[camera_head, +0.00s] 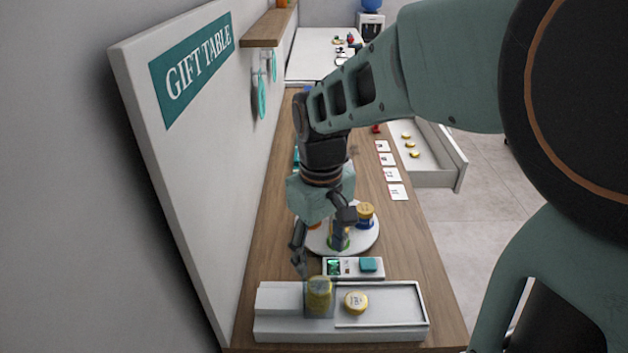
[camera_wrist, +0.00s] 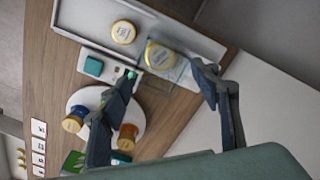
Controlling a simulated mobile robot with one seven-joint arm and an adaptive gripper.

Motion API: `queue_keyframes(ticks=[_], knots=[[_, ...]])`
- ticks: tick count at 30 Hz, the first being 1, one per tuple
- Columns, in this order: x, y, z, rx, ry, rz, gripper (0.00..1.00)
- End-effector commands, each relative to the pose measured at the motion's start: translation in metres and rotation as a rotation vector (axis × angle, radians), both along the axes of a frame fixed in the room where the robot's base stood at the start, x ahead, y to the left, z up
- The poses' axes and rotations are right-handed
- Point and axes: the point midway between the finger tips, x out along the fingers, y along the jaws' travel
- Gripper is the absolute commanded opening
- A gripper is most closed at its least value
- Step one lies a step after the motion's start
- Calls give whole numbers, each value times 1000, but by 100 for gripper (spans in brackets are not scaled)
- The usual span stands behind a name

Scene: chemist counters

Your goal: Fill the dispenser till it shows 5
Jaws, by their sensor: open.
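The dispenser (camera_head: 275,325) is a pale grey tray unit at the near end of the wooden counter. A clear box on it holds gold discs (camera_head: 318,292), which also show in the wrist view (camera_wrist: 160,56). One loose gold disc (camera_head: 356,302) lies in the tray part to the right. Behind stands a small panel with a lit green display (camera_head: 333,266) and a teal button (camera_head: 369,264); I cannot read the number. My gripper (camera_head: 319,252) is open and empty, pointing down, above and behind the clear box. In the wrist view its fingers (camera_wrist: 163,72) appear either side of the box's near edge.
A round white stand (camera_head: 368,240) behind the panel carries a blue, gold-topped piece (camera_head: 364,215) and others, partly hidden by my gripper. Cards (camera_head: 393,175) line the right edge. An open drawer (camera_head: 440,178) with several gold discs juts out right. A wall panel (camera_head: 180,180) bounds the left.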

Motion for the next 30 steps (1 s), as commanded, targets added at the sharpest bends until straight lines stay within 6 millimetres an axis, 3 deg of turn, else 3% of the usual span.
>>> queue_keyframes(ticks=[5, 15, 30], knots=[[1, 0, 14, 1, -4, 0, 57], [1, 0, 67, 1, -3, 0, 57], [0, 0, 75, 0, 0, 0, 57]])
